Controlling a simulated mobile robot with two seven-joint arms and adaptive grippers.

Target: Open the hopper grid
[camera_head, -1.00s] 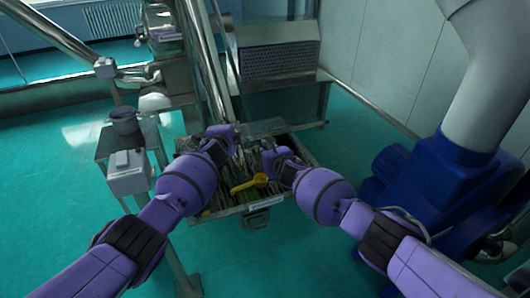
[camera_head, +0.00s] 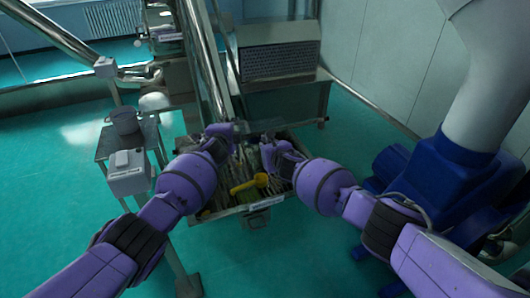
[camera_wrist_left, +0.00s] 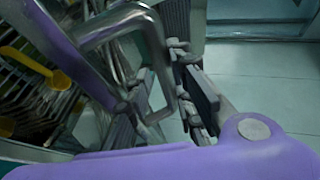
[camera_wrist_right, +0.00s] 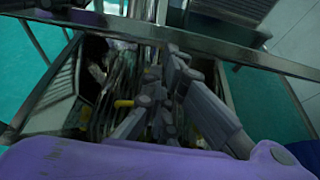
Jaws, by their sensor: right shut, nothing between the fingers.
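The hopper (camera_head: 232,213) is an open metal box in the middle of the head view. Metal bars of its grid (camera_wrist_left: 42,88) show at the left of the left wrist view; arms partly hide it in the head view. A bent metal handle (camera_wrist_left: 103,30) also shows there. My left gripper (camera_head: 228,130) is at the hopper's back left, its fingers beside the handle; I cannot tell whether they grip it. My right gripper (camera_head: 267,152) is shut and empty over the hopper's middle right. Its fingers (camera_wrist_right: 172,60) meet in the right wrist view.
A yellow scoop (camera_head: 248,184) lies at the hopper. A small stand at the left holds a grey pot (camera_head: 124,121) and a white box (camera_head: 127,172). A blue machine (camera_head: 432,178) stands close on the right. A slanted metal tube (camera_head: 203,60) rises behind the hopper.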

